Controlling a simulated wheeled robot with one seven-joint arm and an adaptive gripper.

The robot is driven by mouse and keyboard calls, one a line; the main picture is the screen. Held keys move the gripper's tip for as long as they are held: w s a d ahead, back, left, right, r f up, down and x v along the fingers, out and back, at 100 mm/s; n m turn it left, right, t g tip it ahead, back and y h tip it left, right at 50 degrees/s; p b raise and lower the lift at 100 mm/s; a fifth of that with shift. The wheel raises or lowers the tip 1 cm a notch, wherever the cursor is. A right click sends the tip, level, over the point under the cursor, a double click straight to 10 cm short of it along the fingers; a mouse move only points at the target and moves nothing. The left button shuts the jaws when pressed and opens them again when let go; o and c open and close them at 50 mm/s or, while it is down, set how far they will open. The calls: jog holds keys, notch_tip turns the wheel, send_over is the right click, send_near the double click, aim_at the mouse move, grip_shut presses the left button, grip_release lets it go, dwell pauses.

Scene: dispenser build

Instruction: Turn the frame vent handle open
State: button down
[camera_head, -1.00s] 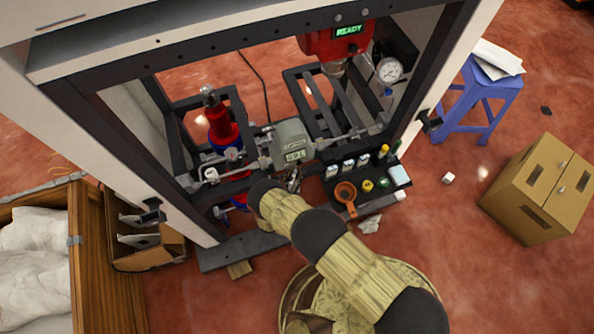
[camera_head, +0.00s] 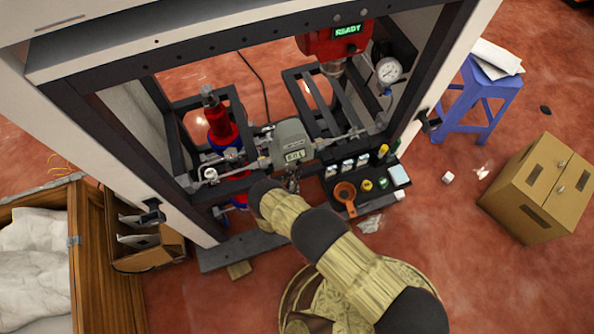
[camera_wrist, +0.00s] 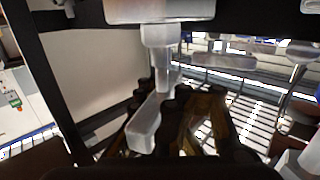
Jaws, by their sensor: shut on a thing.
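The vent handle (camera_wrist: 146,127) is a pale grey lever below a round stem (camera_wrist: 162,72) in the wrist view. It slants down and to the left from the stem. My gripper (camera_wrist: 176,112) has its dark and brownish fingers at the handle and is shut on it. The fingers cover part of the lever. In the head view, my gripper (camera_head: 293,182) is small and dark, just below the grey meter box (camera_head: 288,142) on the frame's pipe. The handle cannot be made out there.
A red and blue cylinder (camera_head: 220,125) stands left of the meter inside the dark frame. A red unit (camera_head: 335,42) and a gauge (camera_head: 389,70) are above.

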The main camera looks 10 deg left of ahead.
jog(key=shift+a+y, duration=0.25)
jog(key=shift+y, duration=0.05)
jog(key=n+y, duration=0.1)
jog(key=y, duration=0.1)
jog(key=a+n+y, duration=0.1)
jog(key=n+y, duration=0.2)
jog(key=y, duration=0.2)
jog(key=shift+a+n+p, duration=0.3)
jog(key=shift+n, duration=0.1)
jog(key=shift+s+a+n+g+y, duration=0.1)
jog(key=shift+a+n+g+y, duration=0.25)
jog(key=shift+n+y, duration=0.5)
jog(key=shift+s+a+n+g+y, duration=0.15)
jog(key=shift+n+g+y, duration=0.35)
jog(key=shift+y, duration=0.65)
jog(key=shift+s+a+n+g+y, duration=0.1)
jog(key=shift+a+n+g+y, duration=0.25)
jog(key=shift+n+y, duration=0.55)
jog(key=c, duration=2.1)
grip_release()
jog(key=shift+a, duration=0.1)
jog(key=shift+c, duration=0.2)
jog(key=shift+o, duration=1.3)
jog(key=shift+o, duration=0.2)
jog(key=v, duration=1.2)
jog(key=shift+w, duration=0.1)
